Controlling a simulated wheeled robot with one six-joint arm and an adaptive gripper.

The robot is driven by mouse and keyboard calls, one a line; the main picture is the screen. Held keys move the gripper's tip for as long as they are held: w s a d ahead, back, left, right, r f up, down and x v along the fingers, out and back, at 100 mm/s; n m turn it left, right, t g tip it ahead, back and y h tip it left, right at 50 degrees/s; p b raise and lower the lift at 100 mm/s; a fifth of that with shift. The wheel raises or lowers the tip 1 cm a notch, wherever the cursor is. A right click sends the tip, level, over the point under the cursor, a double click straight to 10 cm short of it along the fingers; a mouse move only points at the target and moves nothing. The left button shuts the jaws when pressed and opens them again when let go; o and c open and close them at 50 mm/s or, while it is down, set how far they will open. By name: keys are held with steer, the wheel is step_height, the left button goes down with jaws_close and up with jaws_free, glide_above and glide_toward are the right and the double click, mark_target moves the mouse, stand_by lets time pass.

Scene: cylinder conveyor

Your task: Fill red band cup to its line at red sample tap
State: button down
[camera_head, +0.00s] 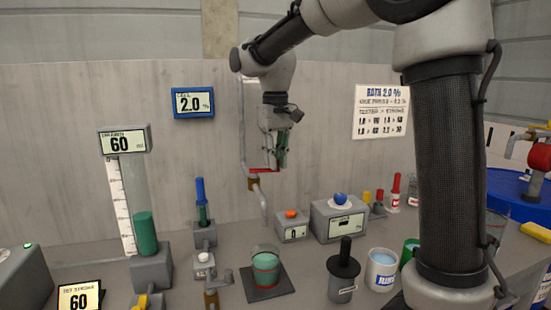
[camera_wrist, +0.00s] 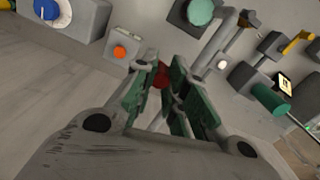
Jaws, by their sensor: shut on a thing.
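A cup (camera_head: 266,262) with green liquid and a thin reddish band stands upright on a dark square plate (camera_head: 268,283). Its round teal top shows at the upper edge of the wrist view (camera_wrist: 201,11). Its fill line is too small to read. The sample tap has a red lever (camera_head: 262,170) and a grey pipe (camera_head: 263,205) slanting down behind the cup. My gripper (camera_head: 276,168) is at the lever, well above the cup. In the wrist view its green-padded fingers (camera_wrist: 161,68) close around the red lever (camera_wrist: 159,81), partly hiding it.
A grey box with an orange button (camera_head: 291,214) and one with a blue knob (camera_head: 340,199) stand right of the pipe. A tall gauge with a green column (camera_head: 146,232) stands left. A black-handled tool (camera_head: 344,270) and white rinse cup (camera_head: 381,270) stand front right.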

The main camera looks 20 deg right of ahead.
steer(key=shift+w+d+n, duration=0.1)
steer(key=shift+w+n, duration=0.5)
steer(key=shift+n, duration=0.7)
steer(key=c, duration=1.4)
jaws_free()
step_height(320, 180, up, 12)
